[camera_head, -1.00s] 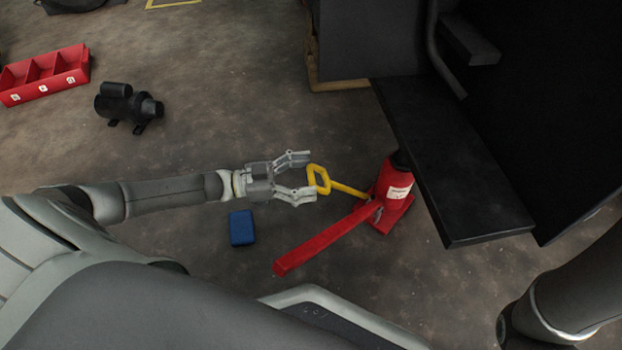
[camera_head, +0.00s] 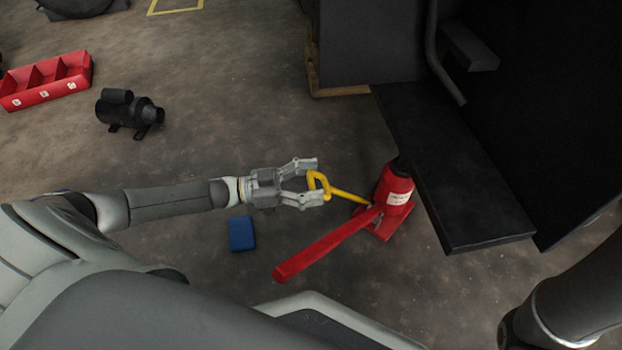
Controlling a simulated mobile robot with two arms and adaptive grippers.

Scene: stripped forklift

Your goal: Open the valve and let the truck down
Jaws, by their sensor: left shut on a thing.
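A red bottle jack (camera_head: 397,187) stands on the floor under the edge of the truck's black step plate (camera_head: 462,190). A long red lever (camera_head: 325,246) slopes from it toward the lower left. A yellow valve handle (camera_head: 345,195) runs from the jack's base to a loop at its left end. My left gripper (camera_head: 313,181) is shut on that loop, with one finger on each side of it. The valve itself is too small to make out. My right gripper is out of view; only part of my right arm shows at the lower right.
A blue box (camera_head: 242,234) lies on the floor just below my left wrist. A black motor-like part (camera_head: 130,112) and a red divided bin (camera_head: 46,82) lie at the upper left. The truck's dark body (camera_head: 560,100) fills the right. Floor between is clear.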

